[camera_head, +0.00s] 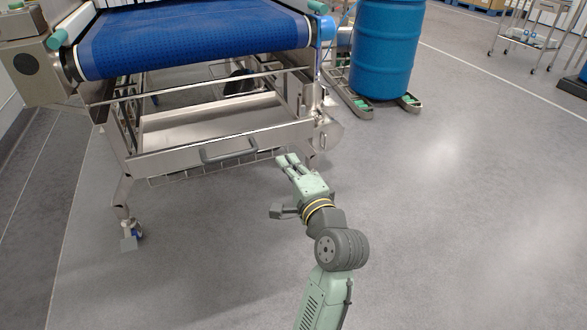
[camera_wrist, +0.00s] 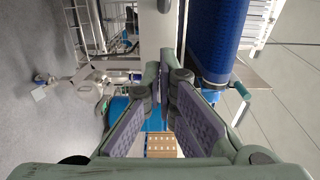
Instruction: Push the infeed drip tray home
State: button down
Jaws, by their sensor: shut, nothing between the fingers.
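The drip tray is a wide, shallow stainless pan under the blue belt, with a bare floor (camera_head: 215,122) visible in the head view. Its front panel faces me and carries a grey bar handle (camera_head: 228,153). The tray front stands out toward me, in front of the belt's end. My gripper (camera_head: 287,160) is shut and empty, just in front of the right part of the panel, right of the handle. I cannot tell whether the fingertips touch it. In the wrist view my shut fingers (camera_wrist: 167,72) meet near the middle, with a pale metal surface beyond them.
A blue drum (camera_head: 386,50) stands at back right. A wheeled cart (camera_head: 528,40) is farther off. The floor around my arm is clear.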

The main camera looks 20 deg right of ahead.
aim_at(253, 111)
jog(key=w+p, duration=0.1)
jog(key=w, duration=0.8)
jog(key=shift+a, duration=0.15)
jog(key=w, duration=1.3)
jog(key=w+p, duration=0.1)
jog(key=w, duration=0.5)
jog(key=shift+w+a, duration=0.3)
jog(key=shift+w, duration=0.25)
jog(key=shift+a+r, duration=0.1)
jog(key=shift+r, duration=0.15)
jog(key=shift+r, duration=0.1)
